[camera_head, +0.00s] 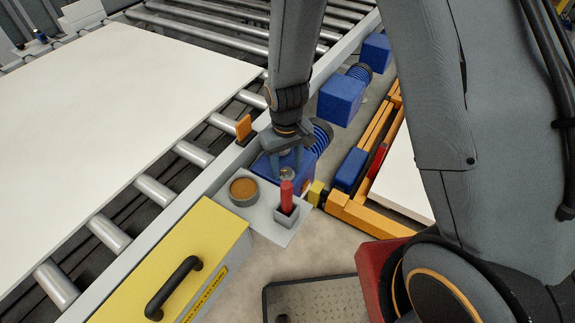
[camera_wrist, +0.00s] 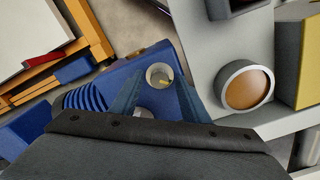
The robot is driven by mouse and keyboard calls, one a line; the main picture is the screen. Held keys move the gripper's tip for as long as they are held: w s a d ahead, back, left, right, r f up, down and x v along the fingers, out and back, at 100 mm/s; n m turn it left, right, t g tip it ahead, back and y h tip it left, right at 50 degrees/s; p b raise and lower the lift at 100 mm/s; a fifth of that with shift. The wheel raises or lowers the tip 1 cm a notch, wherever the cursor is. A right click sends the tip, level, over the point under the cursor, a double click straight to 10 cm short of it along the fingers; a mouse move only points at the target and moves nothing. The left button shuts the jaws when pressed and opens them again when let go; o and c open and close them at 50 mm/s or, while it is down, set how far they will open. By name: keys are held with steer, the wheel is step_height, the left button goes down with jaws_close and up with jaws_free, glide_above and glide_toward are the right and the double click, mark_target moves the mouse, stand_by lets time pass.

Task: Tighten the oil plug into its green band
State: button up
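My gripper (camera_head: 284,158) hangs over the blue pump housing (camera_head: 268,165) beside the conveyor, its fingers spread. In the wrist view my gripper (camera_wrist: 160,80) has a finger on each side of a round pale fitting (camera_wrist: 158,70) with a yellow mark, set on the blue housing. It looks like the oil plug; it also shows in the head view (camera_head: 288,173) just below my fingertips. I cannot tell whether the fingers touch it. A smaller grey part (camera_wrist: 143,113) shows between the fingers, partly hidden. I cannot make out a green band.
A grey shelf (camera_head: 262,218) carries a round cup (camera_head: 243,190) with brown content and a red-handled item (camera_head: 286,197) in a square holder. A yellow box (camera_head: 190,265) with a black handle stands in front. Conveyor rollers (camera_head: 155,192) lie left, an orange frame (camera_head: 350,212) right.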

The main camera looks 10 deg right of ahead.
mark_target(287, 171)
steer(key=shift+r, duration=0.15)
steer(key=shift+s+r+b, duration=0.1)
steer(key=shift+r+b, duration=0.5)
steer(key=shift+r, duration=3.15)
